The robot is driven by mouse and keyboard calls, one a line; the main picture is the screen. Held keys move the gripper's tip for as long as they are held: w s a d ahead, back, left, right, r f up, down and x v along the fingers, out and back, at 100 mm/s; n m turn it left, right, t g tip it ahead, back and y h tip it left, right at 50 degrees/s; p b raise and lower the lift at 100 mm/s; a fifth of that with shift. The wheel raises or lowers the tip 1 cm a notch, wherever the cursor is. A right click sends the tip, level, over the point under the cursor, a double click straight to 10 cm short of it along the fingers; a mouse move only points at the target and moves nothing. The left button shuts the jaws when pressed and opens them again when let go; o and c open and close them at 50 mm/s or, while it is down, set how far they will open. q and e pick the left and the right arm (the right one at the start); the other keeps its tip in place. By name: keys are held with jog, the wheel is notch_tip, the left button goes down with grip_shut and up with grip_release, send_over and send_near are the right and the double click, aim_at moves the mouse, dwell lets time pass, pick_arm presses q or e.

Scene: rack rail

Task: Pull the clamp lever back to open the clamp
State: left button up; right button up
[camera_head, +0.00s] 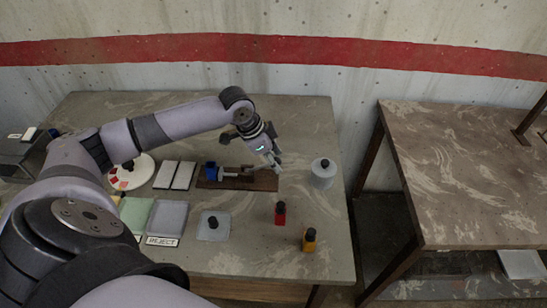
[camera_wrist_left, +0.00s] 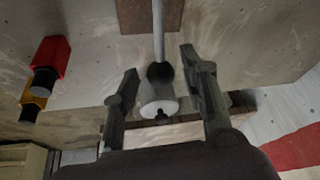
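The clamp sits on a brown wooden board (camera_head: 262,182) on the left table, with a blue block (camera_head: 211,170) at its left end. Its pale lever (camera_head: 235,174) lies along the board, partly hidden near my gripper. In the left wrist view the lever is a grey rod (camera_wrist_left: 168,28) with a dark tip (camera_wrist_left: 160,72). My left gripper (camera_head: 275,163) is over the right end of the board. Its fingers (camera_wrist_left: 158,75) are open, one on each side of the dark tip, with visible gaps. My right gripper is not in view.
A white jar (camera_head: 323,175) with a black knob stands right of the board. A red bottle (camera_head: 280,214) and an orange bottle (camera_head: 310,240) stand in front. A lidded clear container (camera_head: 214,226) and grey mat (camera_head: 168,218) lie nearer. A second table (camera_head: 455,170) stands right, across a gap.

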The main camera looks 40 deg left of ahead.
pick_arm(q)
grip_shut()
dwell(0.6)
